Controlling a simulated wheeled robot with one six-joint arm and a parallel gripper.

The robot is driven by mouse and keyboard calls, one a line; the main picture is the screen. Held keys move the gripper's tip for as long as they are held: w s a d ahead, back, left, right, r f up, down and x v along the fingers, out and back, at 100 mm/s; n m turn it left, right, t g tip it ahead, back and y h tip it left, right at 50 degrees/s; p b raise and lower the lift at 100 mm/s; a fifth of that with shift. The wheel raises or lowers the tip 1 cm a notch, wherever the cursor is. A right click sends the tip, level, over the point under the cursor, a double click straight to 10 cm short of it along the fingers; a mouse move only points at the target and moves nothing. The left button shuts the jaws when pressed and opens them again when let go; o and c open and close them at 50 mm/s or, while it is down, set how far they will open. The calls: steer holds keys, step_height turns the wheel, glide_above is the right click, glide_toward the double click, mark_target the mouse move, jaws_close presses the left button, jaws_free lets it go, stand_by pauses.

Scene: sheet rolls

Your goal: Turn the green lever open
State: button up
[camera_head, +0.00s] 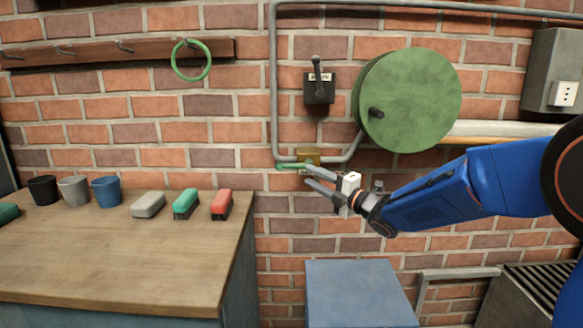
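A brass valve body (308,153) sits on the grey pipe on the brick wall, left of and below the big green disc. The green lever (289,166) lies roughly level and points left from the valve, along the pipe. My gripper (306,175) reaches in from the right, just below the valve. Its two fingers are spread apart with nothing seen between them. The upper fingertip is close to the lever's right end; I cannot tell whether they touch. The upper finger hides part of the valve's lower side.
A large green disc (418,95) with a dark knob and a black lever switch (319,88) are on the wall above. A wooden workbench (120,250) with cups and brushes stands at left. A blue box top (358,295) is below my gripper. A green ring (206,67) hangs upper left.

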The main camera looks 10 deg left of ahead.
mark_target(295, 167)
steer(key=x, duration=1)
jaws_close()
